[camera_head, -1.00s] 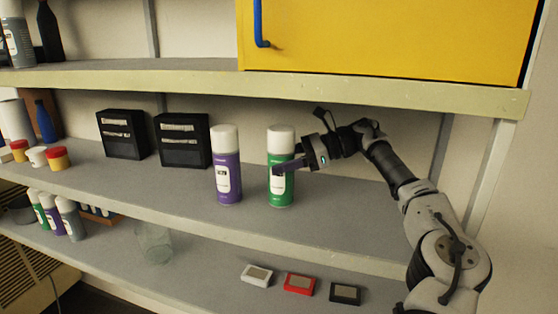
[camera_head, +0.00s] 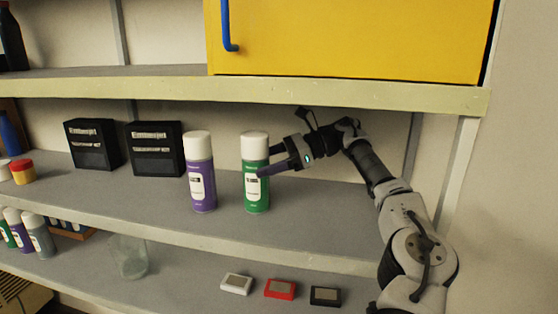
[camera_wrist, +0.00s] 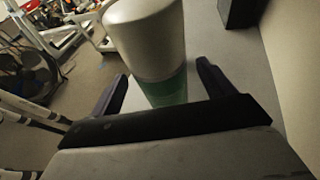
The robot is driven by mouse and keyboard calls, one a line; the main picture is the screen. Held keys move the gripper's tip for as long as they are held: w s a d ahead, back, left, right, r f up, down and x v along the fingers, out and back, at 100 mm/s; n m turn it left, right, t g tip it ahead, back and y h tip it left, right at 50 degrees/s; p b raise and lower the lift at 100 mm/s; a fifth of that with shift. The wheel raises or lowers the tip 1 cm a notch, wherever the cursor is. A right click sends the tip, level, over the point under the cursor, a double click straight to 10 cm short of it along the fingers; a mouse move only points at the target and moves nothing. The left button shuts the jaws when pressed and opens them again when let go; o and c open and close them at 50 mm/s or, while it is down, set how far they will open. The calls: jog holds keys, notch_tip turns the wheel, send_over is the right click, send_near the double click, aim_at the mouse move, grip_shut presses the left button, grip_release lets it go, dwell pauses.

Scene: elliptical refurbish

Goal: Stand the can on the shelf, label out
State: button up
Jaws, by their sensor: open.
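A green spray can with a white cap (camera_head: 255,150) stands upright on the middle shelf (camera_head: 310,225), its white label facing out. In the wrist view the can (camera_wrist: 165,92) stands between the two fingers, its cap near the camera. My gripper (camera_head: 268,165) reaches in from the right at the can's side and is open. A gap shows between the can and the right finger in the wrist view; contact on the left side is unclear. A purple spray can (camera_head: 201,175) with a white cap stands upright just left of the green one, label out.
Two black boxes (camera_head: 92,145) (camera_head: 155,150) stand behind to the left. The upper shelf edge (camera_head: 340,93) and a yellow cabinet (camera_head: 350,40) overhang the can. White, red and black small devices (camera_head: 236,283) (camera_head: 280,288) (camera_head: 325,296) and a clear jar (camera_head: 129,257) are below.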

jog(key=shift+v, duration=2.6)
